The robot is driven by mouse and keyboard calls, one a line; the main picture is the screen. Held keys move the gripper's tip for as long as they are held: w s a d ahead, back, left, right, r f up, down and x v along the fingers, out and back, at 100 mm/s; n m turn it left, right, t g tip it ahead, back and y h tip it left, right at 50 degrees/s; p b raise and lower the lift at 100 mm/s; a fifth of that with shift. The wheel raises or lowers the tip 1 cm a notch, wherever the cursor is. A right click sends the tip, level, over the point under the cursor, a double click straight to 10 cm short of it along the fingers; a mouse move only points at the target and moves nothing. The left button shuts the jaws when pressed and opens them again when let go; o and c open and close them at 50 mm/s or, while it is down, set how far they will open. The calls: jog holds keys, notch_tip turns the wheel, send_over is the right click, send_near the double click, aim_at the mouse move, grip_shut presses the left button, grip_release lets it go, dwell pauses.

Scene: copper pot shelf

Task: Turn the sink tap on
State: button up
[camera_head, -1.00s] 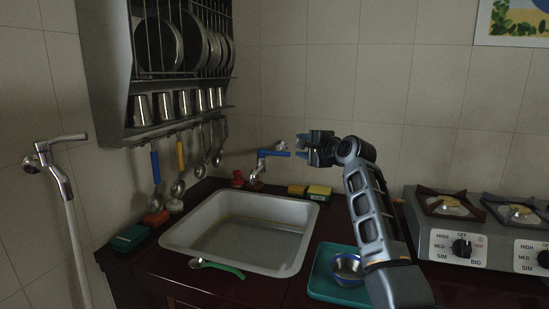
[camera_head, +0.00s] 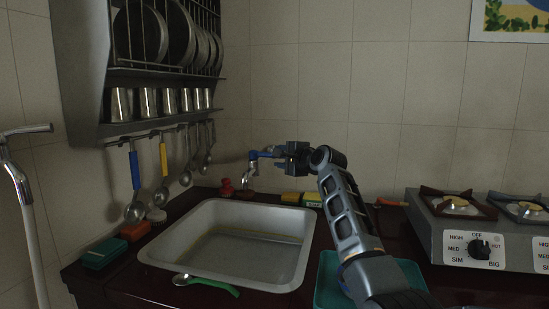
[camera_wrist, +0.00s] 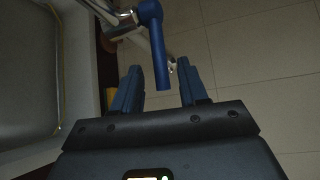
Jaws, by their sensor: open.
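The sink tap (camera_head: 249,172) stands at the back edge of the sink (camera_head: 165,249), a metal spout with a blue lever handle (camera_head: 257,154). In the wrist view the blue handle (camera_wrist: 153,35) hangs down, its end between the two blue fingers. My gripper (camera_head: 277,153) is beside the handle, on its right, in the head view. In the wrist view my gripper (camera_wrist: 160,72) is open, with a finger on each side of the handle and gaps visible. I cannot tell whether either finger touches it.
A dish rack (camera_head: 92,70) with hanging ladles is above the sink's left. A gas stove (camera_head: 470,242) is at right. A teal tray (camera_head: 328,285) lies below my arm.

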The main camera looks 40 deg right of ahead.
aim_at(268, 155)
jog(key=shift+w+d+f, duration=0.15)
jog(key=shift+w, duration=0.85)
jog(key=shift+w+d+f, duration=0.1)
jog(key=shift+w+f, duration=0.05)
jog(key=shift+w, duration=0.85)
grip_shut()
